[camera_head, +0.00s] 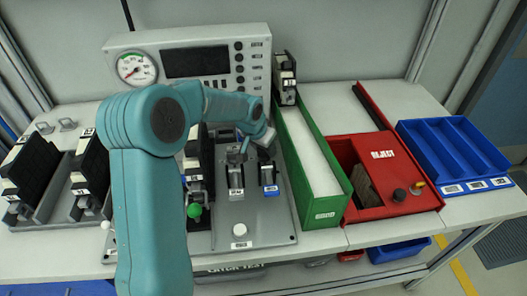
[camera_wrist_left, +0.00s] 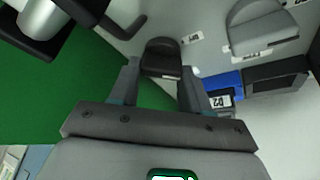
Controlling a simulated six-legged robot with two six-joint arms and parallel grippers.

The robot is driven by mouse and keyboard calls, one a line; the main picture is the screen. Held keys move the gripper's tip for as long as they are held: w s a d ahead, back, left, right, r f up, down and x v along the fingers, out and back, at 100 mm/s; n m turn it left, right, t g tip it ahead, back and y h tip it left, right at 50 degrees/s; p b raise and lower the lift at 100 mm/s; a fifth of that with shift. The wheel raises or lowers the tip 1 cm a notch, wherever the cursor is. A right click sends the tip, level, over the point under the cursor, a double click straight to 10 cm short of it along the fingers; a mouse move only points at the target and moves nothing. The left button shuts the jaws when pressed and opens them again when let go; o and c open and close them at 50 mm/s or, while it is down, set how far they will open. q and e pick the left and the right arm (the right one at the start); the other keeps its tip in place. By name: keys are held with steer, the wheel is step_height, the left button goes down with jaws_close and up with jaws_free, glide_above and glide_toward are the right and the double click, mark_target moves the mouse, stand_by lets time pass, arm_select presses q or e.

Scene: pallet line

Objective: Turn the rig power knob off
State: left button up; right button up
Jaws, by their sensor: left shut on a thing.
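My left gripper (camera_head: 250,142) reaches over the back of the grey rig plate (camera_head: 262,226), below the grey instrument panel (camera_head: 258,80). In the left wrist view, its two fingers (camera_wrist_left: 160,85) stand on either side of a dark rounded knob (camera_wrist_left: 161,58) and are shut on it. The knob stands up from a light surface with a small label beside it. My arm and gripper hide this spot in the head view. Whether this is the rig power knob I cannot read. My right gripper is not in view.
A green tray (camera_head: 328,207) stands right of the rig, then a red reject bin (camera_head: 410,200) and a blue tray (camera_head: 467,185). Black modules (camera_head: 90,165) stand at left. A green ball-topped lever (camera_head: 194,210) and a blue latch (camera_head: 270,190) are on the rig.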

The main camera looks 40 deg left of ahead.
arm_select(q)
steer(key=n+b, duration=0.1)
steer(key=b, duration=0.1)
steer(key=n+y+b, duration=0.1)
steer(key=n+b, duration=0.1)
steer(key=n+y+b, duration=0.1)
steer(key=n+b, duration=0.1)
steer(key=shift+d+f+g+b, duration=0.1)
steer(key=shift+f+g+b, duration=0.2)
steer(key=shift+b, duration=0.05)
steer(key=shift+r+n+g+y+b, duration=0.2)
steer(key=shift+n+b, duration=0.25)
steer(key=shift+n, duration=0.35)
steer(key=shift+r+n+g+y+b, duration=0.1)
steer(key=shift+n+g+y+b, duration=0.15)
steer(key=shift+n+b, duration=0.4)
steer(key=shift+n, duration=0.25)
steer(key=o, duration=1.1)
steer(key=shift+c, duration=0.2)
steer(key=p+v, duration=0.2)
steer(key=v, duration=1.4)
steer(key=shift+r, duration=0.15)
